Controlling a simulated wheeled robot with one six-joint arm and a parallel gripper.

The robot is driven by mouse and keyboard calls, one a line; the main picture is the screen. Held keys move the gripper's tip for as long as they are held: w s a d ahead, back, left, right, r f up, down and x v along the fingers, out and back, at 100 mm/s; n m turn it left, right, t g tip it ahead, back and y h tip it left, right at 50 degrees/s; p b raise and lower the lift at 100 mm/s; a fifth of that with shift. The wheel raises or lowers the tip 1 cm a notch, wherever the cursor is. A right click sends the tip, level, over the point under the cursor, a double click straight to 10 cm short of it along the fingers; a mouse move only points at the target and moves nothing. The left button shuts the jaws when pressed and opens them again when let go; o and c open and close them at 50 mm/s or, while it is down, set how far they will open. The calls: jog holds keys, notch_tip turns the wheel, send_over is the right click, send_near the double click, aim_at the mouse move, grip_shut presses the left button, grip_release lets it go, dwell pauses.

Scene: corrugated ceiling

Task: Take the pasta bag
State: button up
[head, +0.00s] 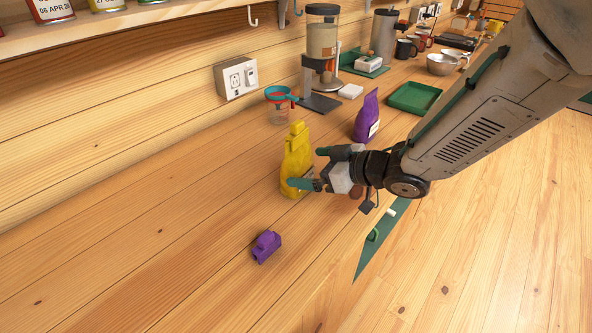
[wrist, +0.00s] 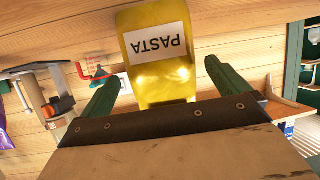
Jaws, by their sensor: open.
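The pasta bag (head: 297,162) is yellow and stands upright on the wooden counter in the head view. In the wrist view the pasta bag (wrist: 160,60) shows its white label, reading PASTA upside down. My gripper (head: 311,168) is open, with green fingers, at the right side of the bag in the head view. In the wrist view my gripper (wrist: 166,88) has one finger on each side of the bag's span, with gaps to both. I cannot tell how deep the bag sits between the fingers.
A small purple object (head: 266,247) lies on the counter nearer the front. A purple bag (head: 367,116) stands behind my gripper, near a measuring cup (head: 280,106), a coffee grinder (head: 321,50) and a green tray (head: 414,97). The counter's left part is clear.

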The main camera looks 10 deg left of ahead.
aim_at(304, 163)
jog(key=x, duration=0.5)
jog(key=shift+a+r, duration=0.15)
jog(key=shift+r, duration=0.05)
jog(key=c, duration=1.1)
jog(key=shift+r, duration=0.15)
